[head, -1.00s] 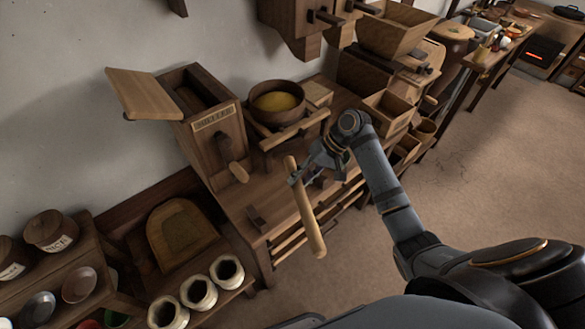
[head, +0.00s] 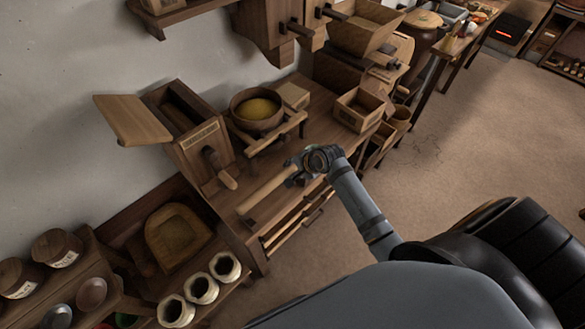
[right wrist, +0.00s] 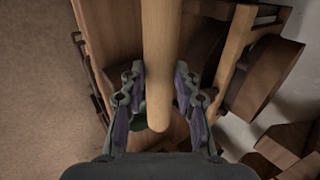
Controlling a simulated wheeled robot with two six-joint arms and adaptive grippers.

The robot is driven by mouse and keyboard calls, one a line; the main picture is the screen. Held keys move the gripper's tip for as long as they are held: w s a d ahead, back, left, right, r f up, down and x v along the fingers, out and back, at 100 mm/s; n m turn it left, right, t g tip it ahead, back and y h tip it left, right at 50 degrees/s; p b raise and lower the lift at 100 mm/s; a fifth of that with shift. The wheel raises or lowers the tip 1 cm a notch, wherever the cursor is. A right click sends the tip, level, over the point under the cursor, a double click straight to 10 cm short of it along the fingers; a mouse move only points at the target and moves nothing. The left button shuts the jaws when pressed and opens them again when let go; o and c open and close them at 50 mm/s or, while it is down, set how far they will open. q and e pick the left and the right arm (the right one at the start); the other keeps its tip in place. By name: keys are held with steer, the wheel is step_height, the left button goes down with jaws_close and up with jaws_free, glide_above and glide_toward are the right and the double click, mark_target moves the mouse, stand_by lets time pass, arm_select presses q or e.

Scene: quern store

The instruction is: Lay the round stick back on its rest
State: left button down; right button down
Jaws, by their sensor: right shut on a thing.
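The round stick (head: 262,194) is a pale, plain wooden rod. My right gripper (head: 290,172) is shut on it near one end and holds it over the front part of the wooden bench (head: 318,108). In the right wrist view the stick (right wrist: 160,45) runs between the two fingers (right wrist: 158,88), its near rounded end towards the palm. In the head view its other end points down-left, close to a small dark block (head: 250,223) on the bench, which looks like part of the rest. I cannot tell whether they touch. My left gripper is out of view.
Behind the stick stand a lidded wooden box with a crank handle (head: 228,181) and a bowl of yellow meal (head: 257,108) on a stand with a pale bar (head: 275,137). An open wooden box (head: 360,110) stands to the right. Open floor (head: 460,140) lies right of the bench.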

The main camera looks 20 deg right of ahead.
step_height(320, 180, down, 4)
steer(key=b, duration=0.5)
steer(key=shift+f, duration=1.3)
steer(key=c, duration=0.9)
jaws_free()
steer(key=shift+v, duration=6)
